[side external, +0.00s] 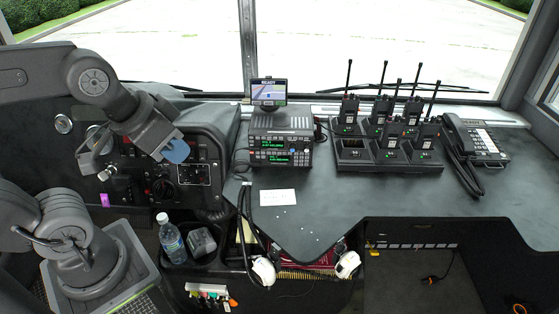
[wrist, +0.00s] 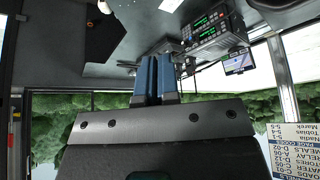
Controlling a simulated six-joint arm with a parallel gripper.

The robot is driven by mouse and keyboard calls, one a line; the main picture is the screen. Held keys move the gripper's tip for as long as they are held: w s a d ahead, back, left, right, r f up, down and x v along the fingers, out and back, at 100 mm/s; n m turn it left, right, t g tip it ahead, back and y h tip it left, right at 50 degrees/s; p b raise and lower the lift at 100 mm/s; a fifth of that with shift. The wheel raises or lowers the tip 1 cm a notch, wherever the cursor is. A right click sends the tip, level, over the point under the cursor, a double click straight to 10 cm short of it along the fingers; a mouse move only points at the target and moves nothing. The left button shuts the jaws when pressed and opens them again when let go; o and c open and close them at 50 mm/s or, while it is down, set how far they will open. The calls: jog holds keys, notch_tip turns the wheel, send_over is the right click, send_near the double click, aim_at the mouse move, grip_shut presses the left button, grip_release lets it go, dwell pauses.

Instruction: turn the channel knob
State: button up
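The two-way radio unit (side external: 280,150) stands on the dashboard with green displays lit on its front. In the wrist view the radio (wrist: 208,25) shows tilted at the upper right, beyond my fingers. Small controls sit on its front, but I cannot tell which is the channel knob. My gripper (side external: 175,151) is left of the radio, apart from it, above the driver's instrument panel. In the wrist view, the two blue fingers of my gripper (wrist: 157,77) lie side by side, with nothing visible between them.
A small screen (side external: 268,91) stands above the radio. A white card (side external: 278,197) lies in front. A water bottle (side external: 172,240) stands below.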

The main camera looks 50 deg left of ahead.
jog(key=shift+o, duration=1.4)
jog(key=shift+w+a+f+m+g+y, duration=0.25)
jog(key=shift+w+f+m+g+y, duration=0.05)
jog(key=shift+m, duration=0.1)
jog(key=shift+o, duration=0.9)
jog(key=w+a+f+m+g+y, duration=0.3)
jog(key=w+f+m+y, duration=0.1)
jog(key=w+m, duration=0.1)
jog(key=shift+f+m, duration=0.2)
jog(key=shift+m, duration=0.2)
jog(key=m+t+y, duration=0.9)
jog(key=m+t, duration=0.1)
jog(key=m, duration=1.2)
send_near(292, 151)
jog(key=x, duration=0.9)
jog(key=shift+w, duration=0.1)
grip_shut()
